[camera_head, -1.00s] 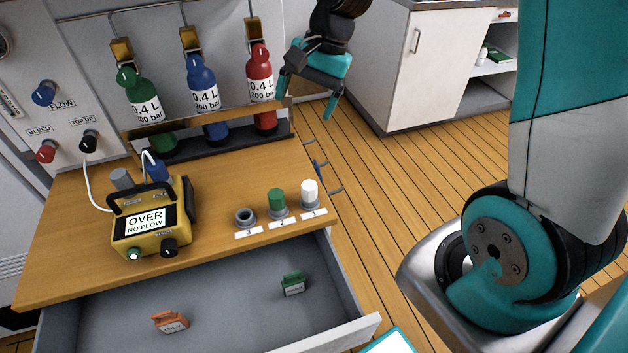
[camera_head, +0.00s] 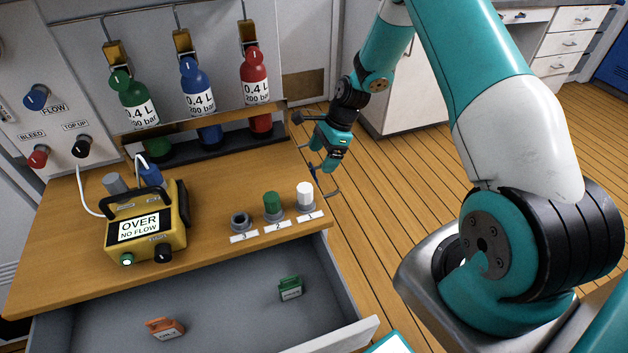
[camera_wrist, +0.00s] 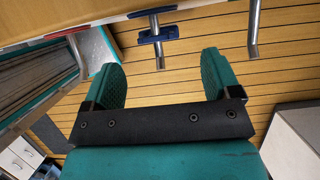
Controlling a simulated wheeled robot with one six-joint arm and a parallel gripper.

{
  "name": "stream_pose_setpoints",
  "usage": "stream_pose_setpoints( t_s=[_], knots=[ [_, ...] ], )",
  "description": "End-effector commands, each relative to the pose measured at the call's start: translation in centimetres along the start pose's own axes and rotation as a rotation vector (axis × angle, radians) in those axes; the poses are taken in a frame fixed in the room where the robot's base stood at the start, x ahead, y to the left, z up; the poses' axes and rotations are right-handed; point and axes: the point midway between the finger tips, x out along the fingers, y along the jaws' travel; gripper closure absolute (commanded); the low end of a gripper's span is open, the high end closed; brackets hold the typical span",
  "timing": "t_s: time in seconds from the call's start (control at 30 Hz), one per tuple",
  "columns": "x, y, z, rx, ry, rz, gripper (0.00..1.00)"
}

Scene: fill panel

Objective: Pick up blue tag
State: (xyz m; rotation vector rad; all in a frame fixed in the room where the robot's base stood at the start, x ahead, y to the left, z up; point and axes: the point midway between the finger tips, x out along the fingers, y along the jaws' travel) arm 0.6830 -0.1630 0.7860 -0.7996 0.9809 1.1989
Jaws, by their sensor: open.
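The blue tag (camera_wrist: 158,35) hangs on the middle metal hook at the bench's side, seen in the wrist view at the top centre, nearly edge-on. My gripper (camera_wrist: 162,82) is open and empty, its two green fingers spread below the tag in that view, and the tag lies beyond the fingertips, between their lines. In the head view my gripper (camera_head: 326,172) is beside the bench's right side at the hooks and hides most of the tag.
Another metal hook (camera_wrist: 254,30) sticks out to the right in the wrist view. The wooden bench (camera_head: 90,270) holds a yellow meter (camera_head: 148,225) and numbered caps. The open drawer (camera_head: 220,310) holds an orange tag (camera_head: 165,328) and a green tag (camera_head: 290,288).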

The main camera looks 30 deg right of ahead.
Motion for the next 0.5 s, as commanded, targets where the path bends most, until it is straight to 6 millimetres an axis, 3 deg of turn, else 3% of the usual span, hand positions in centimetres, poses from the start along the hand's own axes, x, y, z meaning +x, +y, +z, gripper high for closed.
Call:
stream_pose_setpoints(
  t_s=[0.23,0.5],
  knots=[
    [1.9,0.1,0.2,-0.002,0.0,0.001,0.17],
    [5.7,0.2,0.3,-0.002,-0.001,0.001,0.17]
  ],
)
